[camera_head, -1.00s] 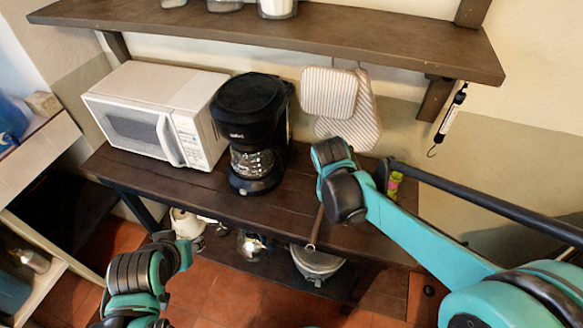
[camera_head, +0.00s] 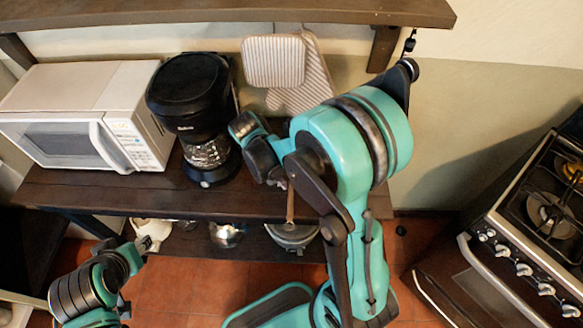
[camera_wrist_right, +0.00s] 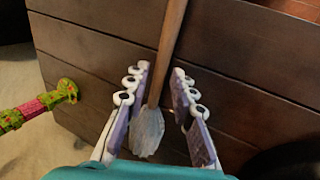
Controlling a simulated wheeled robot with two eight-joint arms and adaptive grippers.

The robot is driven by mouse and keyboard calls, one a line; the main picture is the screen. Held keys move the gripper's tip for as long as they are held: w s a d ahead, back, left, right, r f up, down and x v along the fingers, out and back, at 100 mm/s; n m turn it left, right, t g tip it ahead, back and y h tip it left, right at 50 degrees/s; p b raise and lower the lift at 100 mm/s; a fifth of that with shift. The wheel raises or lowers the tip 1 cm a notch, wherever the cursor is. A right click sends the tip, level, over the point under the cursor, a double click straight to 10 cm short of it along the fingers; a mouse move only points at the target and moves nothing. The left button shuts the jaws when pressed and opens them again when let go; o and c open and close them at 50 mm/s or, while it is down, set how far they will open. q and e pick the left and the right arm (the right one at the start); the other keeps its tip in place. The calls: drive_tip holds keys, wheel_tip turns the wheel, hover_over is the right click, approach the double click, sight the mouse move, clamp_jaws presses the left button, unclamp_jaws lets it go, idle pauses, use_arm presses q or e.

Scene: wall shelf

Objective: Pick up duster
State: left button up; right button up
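In the right wrist view a wooden-handled thing with a pale bluish head, probably the duster (camera_wrist_right: 149,132), lies over dark planks. Its handle runs up and out of view at the top. My right gripper (camera_wrist_right: 160,75) is open. Its purple and white fingers stand on either side of the lower handle and head, with a gap visible on the right. In the head view my right arm hides most of that gripper, near the table's front edge. My left gripper (camera_head: 147,242) is at lower left, away from the table; its fingers are too small to read.
The dark table (camera_head: 95,192) holds a white microwave (camera_head: 88,115) and a black coffee maker (camera_head: 195,115). Striped cloths (camera_head: 275,62) hang behind. A wall shelf (camera_head: 240,11) is above. A stove (camera_head: 530,225) stands right. A green and pink item (camera_wrist_right: 35,108) is left in the wrist view.

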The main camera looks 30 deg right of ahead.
drive_tip(key=shift+d+f, duration=0.15)
drive_tip(key=shift+f, duration=0.15)
drive_tip(key=shift+r, duration=0.1)
drive_tip(key=shift+c, duration=0.3)
clamp_jaws()
drive_tip(key=shift+r, duration=0.1)
